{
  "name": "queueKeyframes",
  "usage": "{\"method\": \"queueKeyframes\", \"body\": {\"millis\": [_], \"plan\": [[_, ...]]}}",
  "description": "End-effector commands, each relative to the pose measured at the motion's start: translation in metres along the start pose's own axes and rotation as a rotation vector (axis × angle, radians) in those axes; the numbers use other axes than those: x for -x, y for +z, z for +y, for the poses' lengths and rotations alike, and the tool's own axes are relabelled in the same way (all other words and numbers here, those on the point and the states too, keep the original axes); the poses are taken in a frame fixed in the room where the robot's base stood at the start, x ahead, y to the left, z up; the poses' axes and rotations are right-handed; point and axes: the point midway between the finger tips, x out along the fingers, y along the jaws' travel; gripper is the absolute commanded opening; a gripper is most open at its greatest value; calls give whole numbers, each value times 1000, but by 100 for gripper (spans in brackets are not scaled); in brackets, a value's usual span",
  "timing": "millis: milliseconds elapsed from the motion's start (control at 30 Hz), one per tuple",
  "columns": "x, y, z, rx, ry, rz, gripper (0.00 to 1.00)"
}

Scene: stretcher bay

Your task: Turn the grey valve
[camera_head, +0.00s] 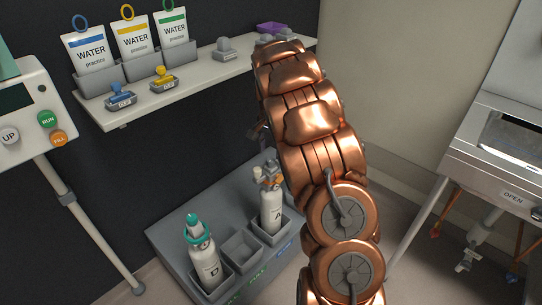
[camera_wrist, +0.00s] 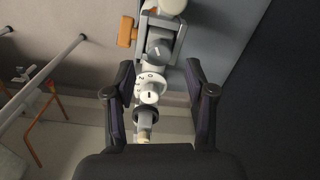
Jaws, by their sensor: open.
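In the wrist view my gripper (camera_wrist: 158,75) is open, with its two dark fingers spread on either side of a fitting. A grey knob (camera_wrist: 158,47), which looks like the grey valve, sits just past the fingertips. An orange lever (camera_wrist: 127,32) sticks out to its left. A white marked dial (camera_wrist: 150,83) and a darker grey collar (camera_wrist: 146,115) lie nearer, between the fingers. I see no finger touching them. In the head view the white cylinder A (camera_head: 270,213) stands upright in a grey rack with an orange and grey top (camera_head: 268,176).
A white bottle D with a teal top (camera_head: 202,260) stands in the rack (camera_head: 172,242), with an empty slot (camera_head: 243,250) between. A shelf (camera_head: 200,75) holds water pouches and stamps above. A cart marked OPEN (camera_head: 505,185) stands right. A control panel (camera_head: 30,110) stands left.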

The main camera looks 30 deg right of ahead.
Motion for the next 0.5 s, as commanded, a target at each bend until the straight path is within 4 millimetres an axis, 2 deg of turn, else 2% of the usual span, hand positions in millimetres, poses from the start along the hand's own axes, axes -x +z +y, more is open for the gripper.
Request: {"method": "queueKeyframes", "body": {"millis": [100, 300, 500], "plan": [[25, 0, 0, 0, -2, 1, 55], [60, -1, 0, 0, -2, 3, 55], [78, 0, 0, -1, 1, -1, 55]]}}
